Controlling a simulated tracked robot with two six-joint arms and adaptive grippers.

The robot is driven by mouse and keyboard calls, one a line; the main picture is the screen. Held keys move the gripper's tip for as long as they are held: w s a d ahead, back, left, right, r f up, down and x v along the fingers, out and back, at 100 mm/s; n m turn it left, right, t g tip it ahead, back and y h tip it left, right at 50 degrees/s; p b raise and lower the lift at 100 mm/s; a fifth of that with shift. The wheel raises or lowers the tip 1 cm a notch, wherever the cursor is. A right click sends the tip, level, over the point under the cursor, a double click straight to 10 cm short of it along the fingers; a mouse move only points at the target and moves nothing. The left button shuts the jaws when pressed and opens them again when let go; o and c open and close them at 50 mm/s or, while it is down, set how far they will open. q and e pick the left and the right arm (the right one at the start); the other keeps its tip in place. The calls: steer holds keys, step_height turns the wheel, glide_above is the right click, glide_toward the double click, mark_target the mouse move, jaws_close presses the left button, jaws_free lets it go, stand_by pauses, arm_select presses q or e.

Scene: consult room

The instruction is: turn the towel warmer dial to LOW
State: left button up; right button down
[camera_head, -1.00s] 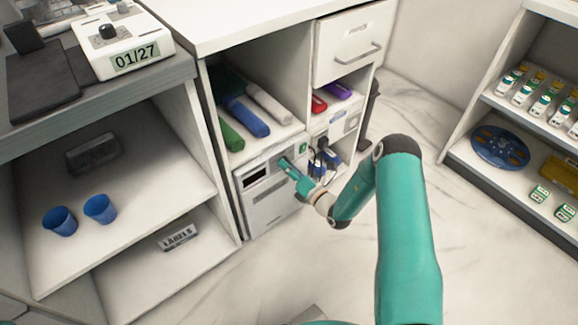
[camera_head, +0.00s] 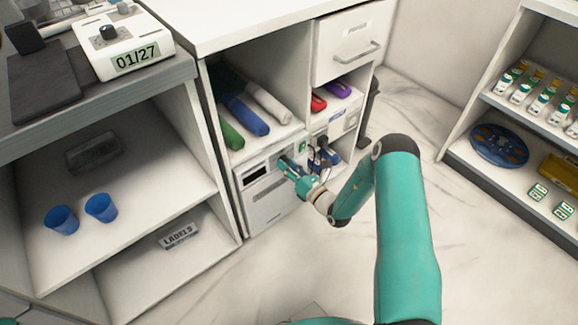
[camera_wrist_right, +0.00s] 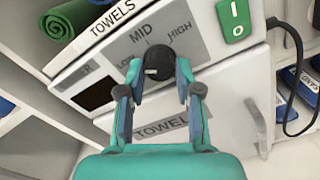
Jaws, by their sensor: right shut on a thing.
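The towel warmer (camera_head: 272,208) is a white box in the lower bay of the middle cabinet. It also shows in the right wrist view (camera_wrist_right: 228,100), with a MID label, a HIGH label and a partly covered LOW label. Its dark round dial (camera_wrist_right: 158,58) sits below these labels, with a small pale mark on its lower left part. My right gripper (camera_wrist_right: 158,72) is shut on the dial, one finger on each side. In the head view the same gripper (camera_head: 290,168) is at the warmer's front. The dial's exact setting is hard to tell. My left gripper is out of view.
A green switch (camera_wrist_right: 234,18) and a dark cable (camera_wrist_right: 297,80) are right of the dial. Rolled towels, including a blue one (camera_head: 247,116), lie on the shelf above. Blue cups (camera_head: 100,208) stand on the left shelf. The floor (camera_head: 480,240) at right is clear.

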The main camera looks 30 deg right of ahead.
steer(key=shift+a+f, duration=0.2)
steer(key=shift+f, duration=0.05)
steer(key=c, duration=0.8)
jaws_free()
steer(key=shift+d+r, duration=0.1)
steer(key=shift+d, duration=0.05)
steer(key=s, duration=0.8)
steer(key=s+d, duration=0.1)
steer(key=s, duration=0.3)
steer(key=shift+a, duration=0.15)
